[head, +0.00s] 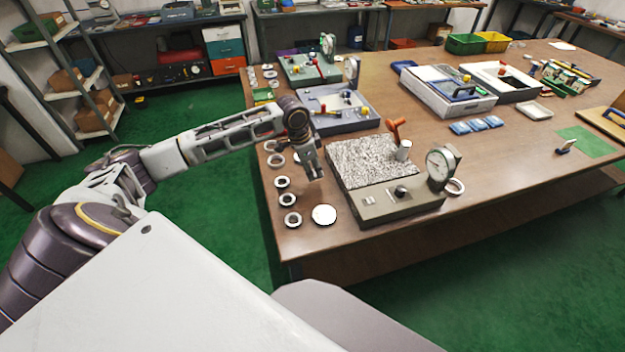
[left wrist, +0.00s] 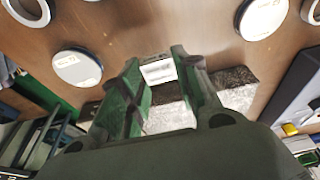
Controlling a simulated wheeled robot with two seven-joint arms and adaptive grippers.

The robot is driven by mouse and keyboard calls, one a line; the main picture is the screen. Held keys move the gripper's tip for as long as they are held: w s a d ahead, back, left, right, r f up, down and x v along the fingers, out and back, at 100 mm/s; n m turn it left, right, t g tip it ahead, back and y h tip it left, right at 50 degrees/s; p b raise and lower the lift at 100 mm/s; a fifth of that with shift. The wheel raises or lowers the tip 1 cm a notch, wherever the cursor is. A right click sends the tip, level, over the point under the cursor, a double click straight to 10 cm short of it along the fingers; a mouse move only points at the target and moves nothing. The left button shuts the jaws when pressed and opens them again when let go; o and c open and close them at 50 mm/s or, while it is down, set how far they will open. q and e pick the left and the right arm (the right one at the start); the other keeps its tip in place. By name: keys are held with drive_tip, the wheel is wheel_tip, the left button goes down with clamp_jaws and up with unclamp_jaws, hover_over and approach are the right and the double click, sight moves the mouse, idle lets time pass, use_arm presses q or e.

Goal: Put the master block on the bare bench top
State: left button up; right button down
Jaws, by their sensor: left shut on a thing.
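My left gripper (head: 314,172) is over the bench top (head: 300,240), just left of the speckled surface plate (head: 375,160). In the left wrist view, the gripper's two green-padded fingers (left wrist: 158,85) are shut on a small pale metal block, the master block (left wrist: 158,71). In the head view the fingers hide the block, and I cannot tell its height above the bench. A comparator stand with a round dial (head: 440,165) is at the plate's right. My right gripper is not in view.
Several bearing rings (head: 292,220) line the bench's left edge, beside a white disc (head: 324,214). A short metal cylinder (head: 404,150) and an orange-handled tool (head: 396,128) are at the plate. A grey gauge stand (head: 340,118) is behind. The bench's front right is bare.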

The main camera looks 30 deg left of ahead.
sight(313, 186)
use_arm(q)
drive_tip(key=shift+f, duration=2.45)
drive_tip(key=shift+f, duration=0.1)
drive_tip(key=o, duration=1.1)
drive_tip(key=v, duration=1.2)
